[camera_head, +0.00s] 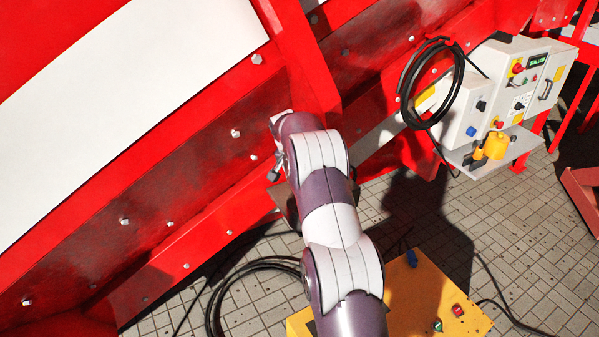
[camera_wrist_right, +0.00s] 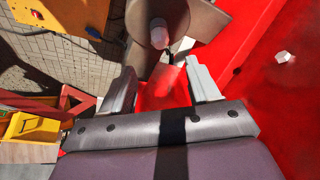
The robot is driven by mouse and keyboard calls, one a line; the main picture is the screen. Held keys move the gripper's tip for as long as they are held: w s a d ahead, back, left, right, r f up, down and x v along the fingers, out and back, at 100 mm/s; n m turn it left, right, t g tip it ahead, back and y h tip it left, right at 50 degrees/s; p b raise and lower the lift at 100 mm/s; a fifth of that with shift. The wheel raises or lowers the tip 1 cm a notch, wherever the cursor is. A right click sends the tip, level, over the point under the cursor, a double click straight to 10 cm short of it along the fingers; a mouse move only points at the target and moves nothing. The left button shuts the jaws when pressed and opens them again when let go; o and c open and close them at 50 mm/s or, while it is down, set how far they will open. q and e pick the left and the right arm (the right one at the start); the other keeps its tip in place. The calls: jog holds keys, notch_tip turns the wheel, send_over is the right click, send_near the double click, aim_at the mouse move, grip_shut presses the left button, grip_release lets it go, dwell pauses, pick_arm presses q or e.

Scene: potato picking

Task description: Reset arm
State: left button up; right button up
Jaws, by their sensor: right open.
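My right gripper (camera_wrist_right: 160,70) is open in the right wrist view, its two grey fingers well apart with nothing held between them. Red metal shows behind the gap. In the head view my right arm comes up from the bottom middle and reaches toward the red machine (camera_head: 215,150). Its far end is close to the red frame; the arm mostly hides the gripper there, and I cannot tell whether it touches. My left arm and gripper are not in view.
A grey control box (camera_head: 482,105) with buttons and a coiled black cable (camera_head: 408,85) hangs at upper right. A yellow box (camera_head: 415,290) with buttons stands below. Black cables lie on the tiled floor (camera_head: 520,230). A yellow container (camera_wrist_right: 30,127) shows in the wrist view.

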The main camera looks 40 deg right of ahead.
jog(key=shift+v, duration=1.05)
